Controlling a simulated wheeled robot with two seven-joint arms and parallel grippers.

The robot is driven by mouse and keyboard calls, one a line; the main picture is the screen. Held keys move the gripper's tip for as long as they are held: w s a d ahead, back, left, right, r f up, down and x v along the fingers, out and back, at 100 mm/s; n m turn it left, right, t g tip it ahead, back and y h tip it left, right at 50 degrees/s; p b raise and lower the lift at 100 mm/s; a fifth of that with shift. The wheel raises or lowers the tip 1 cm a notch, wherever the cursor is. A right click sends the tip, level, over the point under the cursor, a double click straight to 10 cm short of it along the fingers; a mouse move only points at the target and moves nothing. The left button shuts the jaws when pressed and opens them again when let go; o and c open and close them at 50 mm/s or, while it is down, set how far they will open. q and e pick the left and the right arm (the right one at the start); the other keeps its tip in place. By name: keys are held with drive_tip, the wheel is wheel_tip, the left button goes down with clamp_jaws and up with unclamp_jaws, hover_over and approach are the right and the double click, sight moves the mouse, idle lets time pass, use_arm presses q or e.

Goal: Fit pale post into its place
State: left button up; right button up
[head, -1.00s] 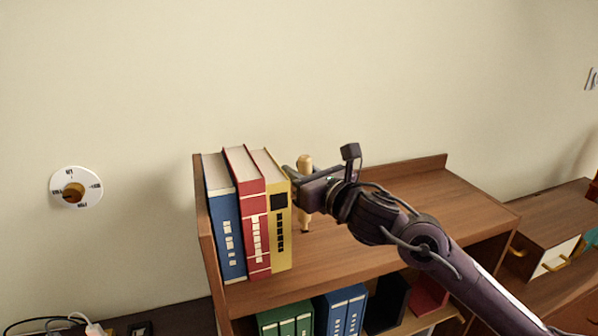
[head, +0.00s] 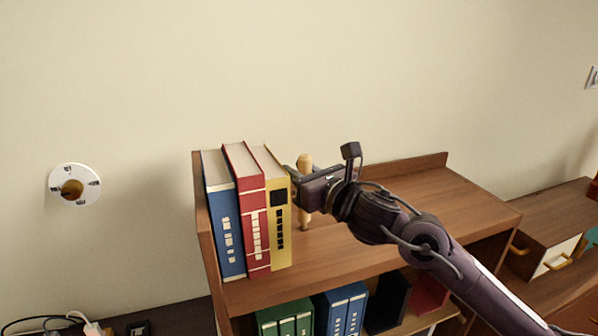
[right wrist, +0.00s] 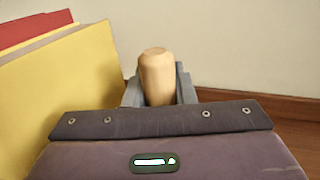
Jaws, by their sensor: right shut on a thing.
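The pale post (head: 305,219) stands upright on the top board of the bookshelf, just right of the yellow book. My right gripper (head: 304,187) is shut on its upper part. In the right wrist view the rounded top of the post (right wrist: 157,75) shows between the two grey fingers. The lower end of the post appears to meet the board, but I cannot tell whether it sits in a hole. My left gripper is not in view.
Blue (head: 226,235), red (head: 256,225) and yellow (head: 281,225) books stand close to the left of the gripper. The shelf top (head: 425,195) is clear on the right. A round white dial (head: 91,181) is on the wall at left.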

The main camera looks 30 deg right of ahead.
drive_tip(key=shift+f+b, duration=1.3)
drive_tip(key=shift+b, duration=0.8)
idle(2.6)
drive_tip(key=o, duration=1.1)
drive_tip(key=shift+c, duration=0.2)
drive_tip(key=shift+s, duration=0.1)
drive_tip(key=s+b, duration=0.1)
drive_tip(key=s, duration=0.6)
drive_tip(key=shift+s+d, duration=0.25)
drive_tip(key=shift+s, duration=0.1)
